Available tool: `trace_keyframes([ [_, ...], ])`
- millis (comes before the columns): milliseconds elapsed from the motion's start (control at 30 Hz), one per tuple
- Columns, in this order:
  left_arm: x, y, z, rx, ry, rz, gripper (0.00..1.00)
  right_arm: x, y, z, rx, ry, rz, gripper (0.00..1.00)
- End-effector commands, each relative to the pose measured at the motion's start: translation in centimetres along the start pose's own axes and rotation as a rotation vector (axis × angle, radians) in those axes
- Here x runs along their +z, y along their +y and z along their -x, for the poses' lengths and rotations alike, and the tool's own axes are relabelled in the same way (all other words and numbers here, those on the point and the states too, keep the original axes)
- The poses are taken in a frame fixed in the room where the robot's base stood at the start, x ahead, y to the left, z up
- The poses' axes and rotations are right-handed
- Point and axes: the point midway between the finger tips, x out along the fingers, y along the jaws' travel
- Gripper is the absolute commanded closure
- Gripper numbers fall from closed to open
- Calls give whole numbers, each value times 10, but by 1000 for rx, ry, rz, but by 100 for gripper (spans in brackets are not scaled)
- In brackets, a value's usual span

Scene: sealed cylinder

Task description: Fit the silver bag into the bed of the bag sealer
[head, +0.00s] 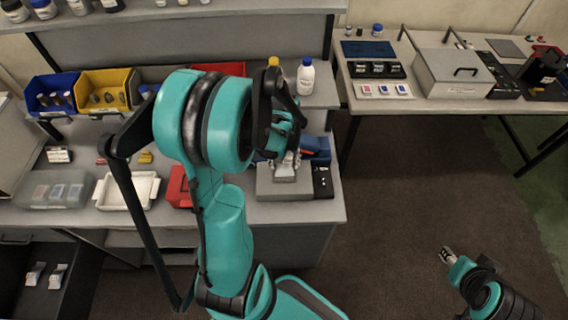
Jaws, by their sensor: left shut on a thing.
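The silver bag (285,170) is at the right end of the near workbench, over the grey bed of the bag sealer (285,189). The sealer has a blue body behind the bed and a dark control panel at its right. My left gripper (291,152) reaches down from above and is shut on the bag's upper part. The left wrist and forearm hide part of the sealer, so I cannot tell whether the bag touches the bed. My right gripper (447,255) is empty, low at the right over the floor, with its fingers apart.
A red box (179,188), a white tray (128,190) and a clear lidded box (54,191) stand left of the sealer. Blue (51,92) and yellow (105,90) bins and a white bottle (306,76) stand behind. Open floor separates this bench from the right table (440,98).

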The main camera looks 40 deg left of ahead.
Motion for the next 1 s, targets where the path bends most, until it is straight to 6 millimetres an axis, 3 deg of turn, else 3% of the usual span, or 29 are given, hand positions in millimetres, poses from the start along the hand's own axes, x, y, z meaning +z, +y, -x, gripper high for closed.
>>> trace_keyframes([
  [200, -18, 0, 0, 0, 0, 1, 76, 1, 0, -1, 0, 0, 0, 60],
  [433, -17, 0, -36, 0, 0, 0, 76, 8, 0, -10, 0, 0, 0, 60],
  [900, -17, 0, -43, 0, 0, 0, 76, 11, 0, -16, 0, 0, 0, 60],
  [933, -17, 0, -41, 0, 0, 0, 40, 11, 0, -15, 0, 0, 0, 60],
  [1000, -16, 0, -41, 0, 0, 0, 27, 10, 0, -14, 0, 0, 0, 60],
])
